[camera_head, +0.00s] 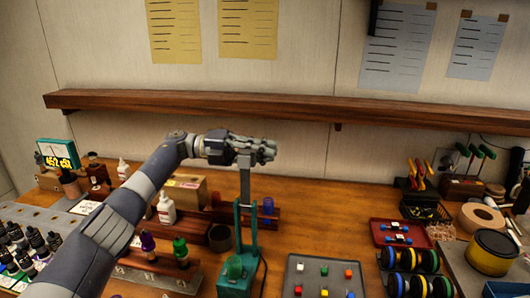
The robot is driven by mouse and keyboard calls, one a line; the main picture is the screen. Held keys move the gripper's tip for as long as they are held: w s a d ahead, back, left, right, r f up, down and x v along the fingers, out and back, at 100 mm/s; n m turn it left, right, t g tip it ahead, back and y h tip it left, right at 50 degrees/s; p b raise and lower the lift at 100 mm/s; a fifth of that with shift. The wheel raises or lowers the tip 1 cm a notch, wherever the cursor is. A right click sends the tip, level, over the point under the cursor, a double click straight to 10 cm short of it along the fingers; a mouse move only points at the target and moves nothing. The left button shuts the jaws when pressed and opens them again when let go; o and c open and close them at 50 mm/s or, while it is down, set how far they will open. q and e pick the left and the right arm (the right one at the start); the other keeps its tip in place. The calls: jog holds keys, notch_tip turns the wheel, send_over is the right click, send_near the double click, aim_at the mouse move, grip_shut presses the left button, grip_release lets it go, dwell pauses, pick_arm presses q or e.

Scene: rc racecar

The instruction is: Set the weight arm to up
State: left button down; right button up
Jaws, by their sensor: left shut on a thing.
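The weight arm (245,187) is a grey bar standing about upright on the green device (235,275) in the middle foreground. My left gripper (262,150) is at the top of this bar, shut on it. The fingers hide the bar's upper end. My left arm comes in from the lower left and hides part of the table. My right gripper is not in view.
A tray of coloured blocks (324,264) lies right of the device. A wooden shelf (300,108) runs along the wall just above the gripper.

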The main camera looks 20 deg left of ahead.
pick_arm(q)
jog(key=shift+f, duration=0.55)
jog(key=c, duration=1.7)
grip_release()
jog(key=shift+w+a, duration=0.1)
jog(key=shift+r, duration=0.2)
jog(key=shift+v, duration=3.7)
